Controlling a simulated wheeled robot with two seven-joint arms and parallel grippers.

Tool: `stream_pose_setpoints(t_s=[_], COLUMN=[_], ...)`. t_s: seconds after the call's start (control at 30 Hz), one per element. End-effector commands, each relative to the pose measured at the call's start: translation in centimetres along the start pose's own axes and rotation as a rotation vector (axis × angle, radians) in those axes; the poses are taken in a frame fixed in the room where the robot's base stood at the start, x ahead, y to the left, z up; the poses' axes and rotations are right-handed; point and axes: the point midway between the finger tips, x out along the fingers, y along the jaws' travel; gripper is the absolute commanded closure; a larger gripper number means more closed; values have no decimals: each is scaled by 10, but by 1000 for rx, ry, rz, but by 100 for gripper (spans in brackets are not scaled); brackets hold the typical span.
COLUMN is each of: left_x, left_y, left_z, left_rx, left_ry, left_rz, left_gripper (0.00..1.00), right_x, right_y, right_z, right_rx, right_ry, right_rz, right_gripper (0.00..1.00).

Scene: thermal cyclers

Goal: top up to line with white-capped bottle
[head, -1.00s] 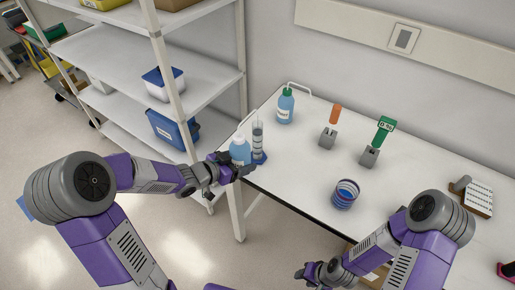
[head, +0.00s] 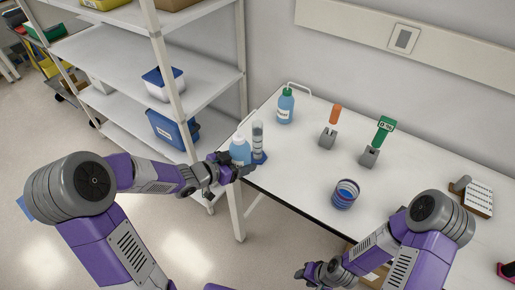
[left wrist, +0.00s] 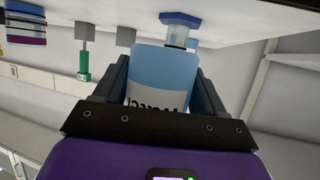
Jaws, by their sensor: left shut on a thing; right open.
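My left gripper (head: 236,170) is shut on the white-capped bottle (head: 240,152), a pale blue bottle with a white label, at the table's left edge. In the left wrist view the bottle (left wrist: 163,72) sits between the two dark fingers, and its top is hidden. A clear graduated cylinder (head: 258,136) with a blue base stands just right of the bottle. Its blue base and part of its tube (left wrist: 179,30) show beyond the bottle in the left wrist view. The liquid level and line are too small to read. My right gripper (head: 307,273) is open and empty, low in front of the table.
A green-capped blue bottle (head: 285,106) stands behind the cylinder. Orange-topped (head: 335,115) and green (head: 384,128) tools stand in grey holders. A blue-banded round container (head: 345,193) is near the front edge. A shelf unit (head: 170,90) rises close to my left arm.

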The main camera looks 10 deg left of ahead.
Motion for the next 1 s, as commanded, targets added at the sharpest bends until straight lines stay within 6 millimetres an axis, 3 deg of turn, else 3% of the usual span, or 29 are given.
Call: stream_pose_setpoints(t_s=[0.73, 1.0], left_x=[-22, -23], left_y=[0, 0], left_z=[-54, -56], left_rx=[1, 1], left_ry=[2, 2], left_rz=[0, 0], left_gripper=[42, 42], right_x=[-53, -56], right_y=[-20, -21], right_z=[2, 2], right_rx=[0, 0], right_ry=[0, 0], right_rz=[0, 0], right_gripper=[57, 57])
